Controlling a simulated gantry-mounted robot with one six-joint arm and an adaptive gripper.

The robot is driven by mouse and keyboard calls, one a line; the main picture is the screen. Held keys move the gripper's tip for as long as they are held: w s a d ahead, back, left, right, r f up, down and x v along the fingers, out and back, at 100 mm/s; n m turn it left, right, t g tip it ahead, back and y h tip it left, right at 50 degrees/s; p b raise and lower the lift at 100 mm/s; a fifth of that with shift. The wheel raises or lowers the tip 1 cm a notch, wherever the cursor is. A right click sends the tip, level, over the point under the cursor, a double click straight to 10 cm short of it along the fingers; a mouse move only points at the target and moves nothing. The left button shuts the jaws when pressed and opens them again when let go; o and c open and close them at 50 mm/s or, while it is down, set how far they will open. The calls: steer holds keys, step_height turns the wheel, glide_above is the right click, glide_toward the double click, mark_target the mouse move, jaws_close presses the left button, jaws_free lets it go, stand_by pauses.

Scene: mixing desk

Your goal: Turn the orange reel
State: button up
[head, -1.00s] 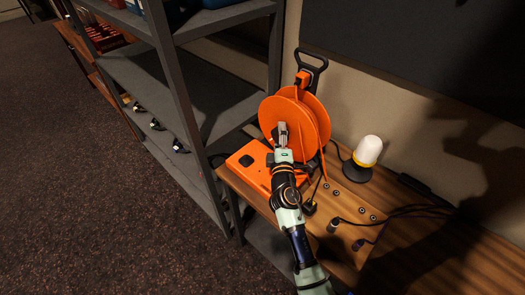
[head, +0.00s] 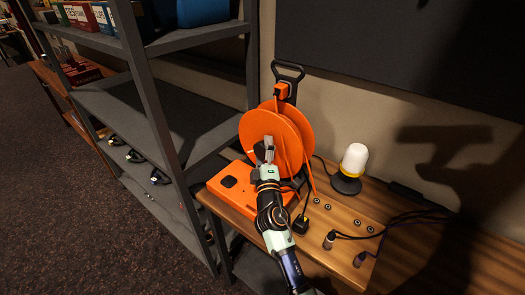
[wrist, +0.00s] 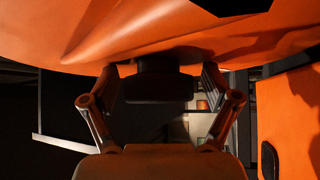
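The orange reel (head: 262,127) stands upright on an orange base (head: 231,187) on the wooden desk, with a black carry handle above it. My gripper (head: 264,150) is at the front face of the reel, near its middle. In the wrist view the orange reel (wrist: 150,35) fills the top. The two fingers of my gripper stand apart on either side of a dark knob (wrist: 160,85) that juts from the reel. Gaps show beside the knob, so the fingers look open around it. The fingertips are partly hidden under the reel's edge.
A white lamp (head: 354,160) with a yellow ring stands right of the reel. Cables and plugs (head: 330,240) lie on the desk (head: 400,270) in front. A grey metal shelf (head: 150,110) stands close on the left. The wall is just behind the reel.

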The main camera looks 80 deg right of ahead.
steer(key=shift+a, duration=0.1)
steer(key=shift+a+f, duration=0.1)
steer(key=shift+a, duration=0.2)
steer(key=s+a, duration=0.4)
steer(key=a, duration=0.9)
steer(key=shift+a+f, duration=0.25)
steer(key=shift+a, duration=0.1)
